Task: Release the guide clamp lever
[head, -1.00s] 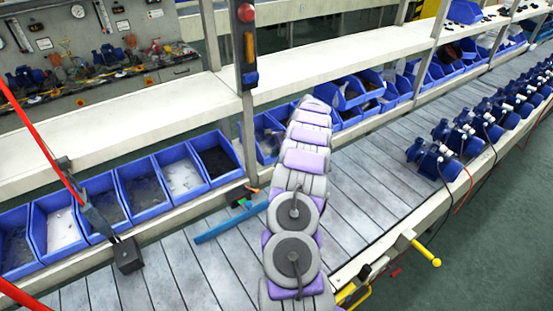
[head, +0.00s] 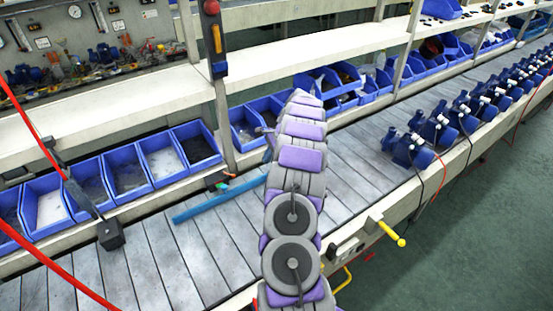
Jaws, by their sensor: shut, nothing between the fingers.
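A blue guide bar (head: 222,198) lies at a slant across the slatted conveyor, left of my arm. At the conveyor's back edge, near the bar, is a small fitting with an orange and green part (head: 222,184); it may be the guide clamp lever, but it is too small to tell its position. A yellow-handled lever (head: 391,233) sticks out from the conveyor's front edge, right of my arm. My grey and purple arm reaches over the conveyor towards the bins. My gripper is hidden behind the arm links, so its contact with anything cannot be seen.
Blue pumps (head: 437,130) stand in a row on the conveyor at right. Blue bins (head: 125,175) line its back edge. An upright post (head: 218,90) with a red button stands behind. A dark block (head: 110,234) and red bars (head: 35,125) are at left. Bare slats lie between.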

